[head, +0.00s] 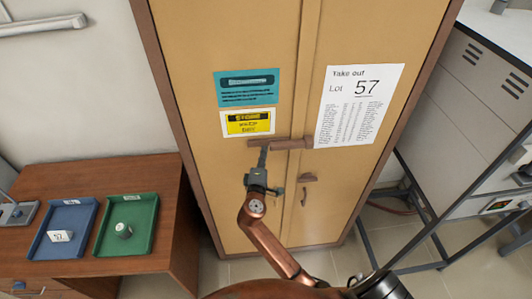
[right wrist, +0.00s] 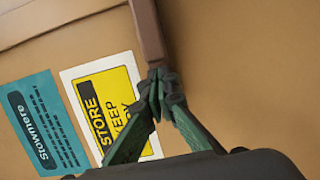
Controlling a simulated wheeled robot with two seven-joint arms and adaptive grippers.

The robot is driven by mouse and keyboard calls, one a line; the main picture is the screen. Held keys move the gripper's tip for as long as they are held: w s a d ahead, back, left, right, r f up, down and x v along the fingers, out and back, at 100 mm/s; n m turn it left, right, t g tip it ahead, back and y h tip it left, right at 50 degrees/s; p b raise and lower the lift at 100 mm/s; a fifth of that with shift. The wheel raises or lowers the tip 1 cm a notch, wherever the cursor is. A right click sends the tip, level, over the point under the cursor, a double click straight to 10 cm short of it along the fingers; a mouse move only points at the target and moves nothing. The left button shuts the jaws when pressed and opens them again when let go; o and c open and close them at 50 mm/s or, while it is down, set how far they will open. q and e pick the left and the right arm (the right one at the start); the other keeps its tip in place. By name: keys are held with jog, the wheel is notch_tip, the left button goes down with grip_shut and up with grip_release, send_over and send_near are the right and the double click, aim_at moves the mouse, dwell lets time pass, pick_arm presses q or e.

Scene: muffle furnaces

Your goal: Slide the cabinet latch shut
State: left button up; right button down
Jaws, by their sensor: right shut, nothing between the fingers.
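The tan two-door cabinet (head: 345,35) has a brown latch bar (head: 290,143) lying level across the seam between its shut doors. The bar also shows in the right wrist view (right wrist: 146,32), coming down from the top. My right gripper (head: 264,150) is shut at the bar's left end, its fingertips at or very near the lower edge. In the right wrist view the green fingers (right wrist: 159,92) are closed together at the bar's end, with nothing held between them. Whether they touch it I cannot tell for sure. My left gripper is out of view.
A wooden table (head: 150,180) at left bears a blue tray (head: 82,215) and a green tray (head: 146,208). Labels and a "Lot 57" paper (head: 358,105) are on the cabinet doors. A small brown handle (head: 307,178) sits below the latch. A grey unit (head: 470,90) stands at right.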

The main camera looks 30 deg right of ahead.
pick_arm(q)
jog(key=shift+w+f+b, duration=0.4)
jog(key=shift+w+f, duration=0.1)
pick_arm(e)
jog(key=s+a, duration=0.6)
jog(key=a, duration=0.3)
jog(key=shift+s, duration=0.35)
jog(key=shift+f, duration=0.15)
